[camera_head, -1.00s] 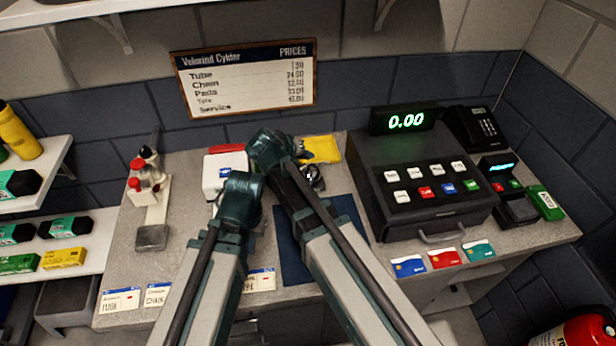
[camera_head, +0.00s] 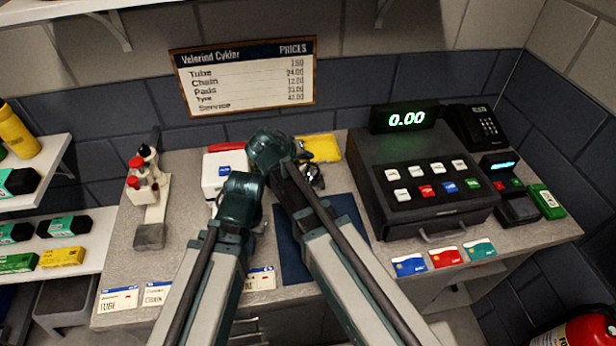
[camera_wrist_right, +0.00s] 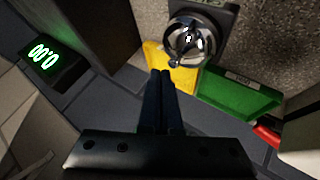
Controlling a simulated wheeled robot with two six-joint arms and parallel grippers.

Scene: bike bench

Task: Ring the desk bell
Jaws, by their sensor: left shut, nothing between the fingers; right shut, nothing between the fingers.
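The desk bell (camera_wrist_right: 190,40) has a shiny chrome dome on a dark square base in the right wrist view. In the head view, the bell (camera_head: 314,176) shows partly, just right of my right arm's bend. My right gripper (camera_wrist_right: 161,74) is shut and empty. Its fingertips appear just below and left of the bell in the wrist view, with no contact visible.
A cash register (camera_head: 430,190) stands right of the bell, with cards (camera_head: 445,257) before it. A yellow item (camera_head: 320,149) lies behind the bell, and a green tray (camera_wrist_right: 238,98) shows near it. A white box (camera_head: 222,168) is left. A dark blue mat (camera_head: 290,262) lies in front.

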